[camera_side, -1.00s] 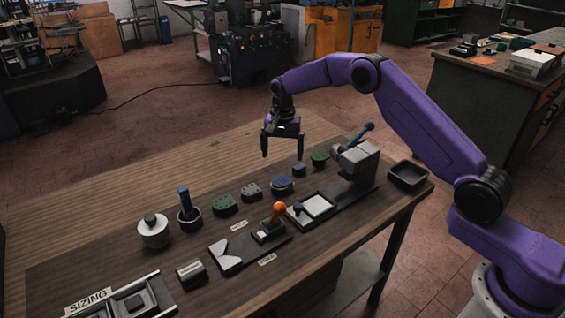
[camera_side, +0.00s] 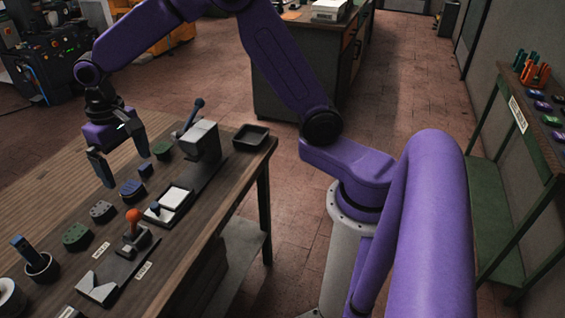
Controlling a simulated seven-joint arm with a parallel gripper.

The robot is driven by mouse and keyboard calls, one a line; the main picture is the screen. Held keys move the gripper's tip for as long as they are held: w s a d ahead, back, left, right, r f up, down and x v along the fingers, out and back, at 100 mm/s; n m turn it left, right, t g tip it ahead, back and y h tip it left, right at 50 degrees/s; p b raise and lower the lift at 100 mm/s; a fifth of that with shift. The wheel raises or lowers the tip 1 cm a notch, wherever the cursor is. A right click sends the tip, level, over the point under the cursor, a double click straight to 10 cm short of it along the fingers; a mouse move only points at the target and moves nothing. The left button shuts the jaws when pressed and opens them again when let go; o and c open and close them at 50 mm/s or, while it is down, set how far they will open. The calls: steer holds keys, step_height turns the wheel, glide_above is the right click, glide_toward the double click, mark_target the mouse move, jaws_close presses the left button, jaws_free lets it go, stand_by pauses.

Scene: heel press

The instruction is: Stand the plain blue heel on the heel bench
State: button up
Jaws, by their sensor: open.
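A small plain blue piece (camera_side: 145,169) lies on the dark work table in a row of heel-like pieces. A larger blue piece (camera_side: 132,189) with light bands or marks lies just in front of it; I cannot tell for certain which is the plain blue heel. My gripper (camera_side: 127,171) is open and empty, fingers pointing down, near these two pieces. Its height above the table is hard to judge. No sign readable as heel bench shows; a green bench (camera_side: 492,195) with a small illegible sign and coloured pieces stands at the far right.
A green piece (camera_side: 162,149), a dotted grey piece (camera_side: 102,210) and a dotted green piece (camera_side: 76,236) share the row. A grey press (camera_side: 201,142) with a raised lever, an orange-knobbed tool (camera_side: 133,218) and a black tray (camera_side: 251,137) stand close by.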

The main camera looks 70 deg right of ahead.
steer(key=s+d+n, duration=0.3)
steer(key=s+n, duration=0.1)
steer(key=s, duration=0.6)
steer(key=s+d+n, duration=0.3)
steer(key=s+n, duration=0.1)
steer(key=s, duration=0.7)
steer(key=s+d+r+n, duration=0.1)
steer(key=s+d+n, duration=0.2)
steer(key=s, duration=0.7)
steer(key=shift+s+d+n, duration=0.15)
steer(key=shift+s+n, duration=0.05)
steer(key=shift+n, duration=0.7)
steer(key=shift+r, duration=0.1)
